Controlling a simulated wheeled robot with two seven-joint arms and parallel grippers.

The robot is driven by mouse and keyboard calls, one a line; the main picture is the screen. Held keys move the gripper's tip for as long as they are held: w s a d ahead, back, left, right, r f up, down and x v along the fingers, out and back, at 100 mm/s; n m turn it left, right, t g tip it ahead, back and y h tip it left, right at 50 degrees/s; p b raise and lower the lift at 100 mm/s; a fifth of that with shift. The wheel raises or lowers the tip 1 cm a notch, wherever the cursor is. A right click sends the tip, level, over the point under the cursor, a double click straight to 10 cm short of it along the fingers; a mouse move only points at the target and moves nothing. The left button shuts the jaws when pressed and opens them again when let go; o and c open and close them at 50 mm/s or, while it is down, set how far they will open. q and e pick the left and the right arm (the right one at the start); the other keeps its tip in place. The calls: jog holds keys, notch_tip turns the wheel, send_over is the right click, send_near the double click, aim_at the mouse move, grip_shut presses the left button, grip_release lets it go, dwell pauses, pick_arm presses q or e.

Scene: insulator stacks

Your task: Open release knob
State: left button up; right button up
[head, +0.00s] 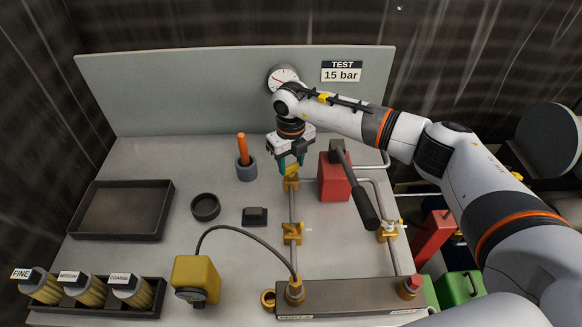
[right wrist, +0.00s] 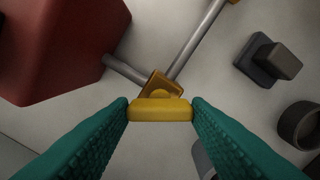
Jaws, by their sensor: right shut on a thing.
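The yellow release knob (right wrist: 160,110) is a short bar on a brass fitting (right wrist: 158,86) in the right wrist view. In the head view the brass fitting (head: 291,184) sits at the far end of a grey pipe, left of the red pump block. My right gripper (head: 290,165) points down over it. Its two teal fingers are shut on the knob, one at each end of the bar in the right wrist view. In the head view the fingers hide most of the knob. The gauge (head: 283,77) on the back panel is partly hidden by my right arm. My left gripper is not in view.
The red pump block (head: 334,178) with its black-gripped lever (head: 366,205) stands close right of my gripper. A grey cup with an orange handle (head: 245,164) stands left. Brass valves (head: 292,232) and a manifold (head: 345,297) lie nearer. The tabletop left of the pipe is partly clear.

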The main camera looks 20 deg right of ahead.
aim_at(291, 166)
jog(key=n+b, duration=0.5)
jog(key=n, duration=0.1)
jog(key=shift+f+n, duration=0.15)
jog(key=shift+n, duration=0.15)
jog(key=n+b, duration=0.2)
jog(key=n, duration=0.2)
jog(key=shift+r+n+b, duration=0.2)
jog(key=shift+n+b, duration=0.1)
jog(key=o, duration=1)
jog(key=shift+r, duration=0.1)
notch_tip(291, 166, up, 12)
jog(key=shift+f+b, duration=0.1)
jog(key=shift+b, duration=0.55)
